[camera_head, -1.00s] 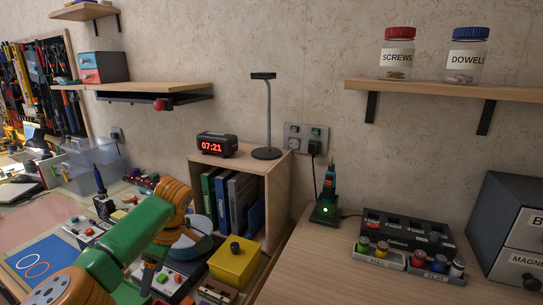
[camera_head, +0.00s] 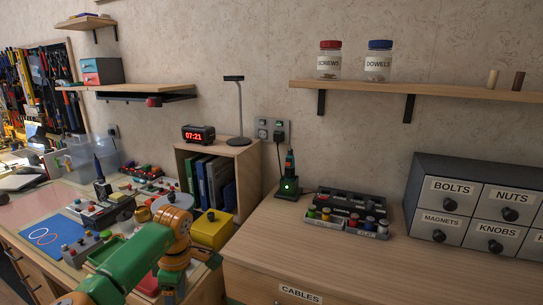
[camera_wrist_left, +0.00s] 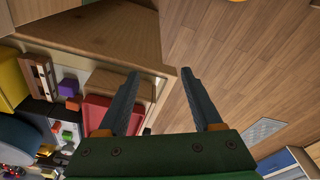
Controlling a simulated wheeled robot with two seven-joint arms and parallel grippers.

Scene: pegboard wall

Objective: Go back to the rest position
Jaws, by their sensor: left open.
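My left arm, green with orange joints, comes in at the lower left of the head view, in front of the workbench (camera_head: 25,218). Its fingers cannot be made out there. In the left wrist view my left gripper (camera_wrist_left: 165,98) is open, with nothing between its two dark fingers. It hangs by the bench edge, with wooden floor (camera_wrist_left: 240,70) beyond the fingers. A red tray (camera_wrist_left: 97,112) lies close beside the left finger in that view. My right gripper is not in view.
A yellow box (camera_head: 212,230) and a cubby of binders (camera_head: 240,152) stand beyond my arm. To the right is a wooden cabinet (camera_head: 330,262) with a battery tray (camera_head: 345,228) and a grey drawer unit (camera_head: 455,212). Much of the cabinet top's front is clear.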

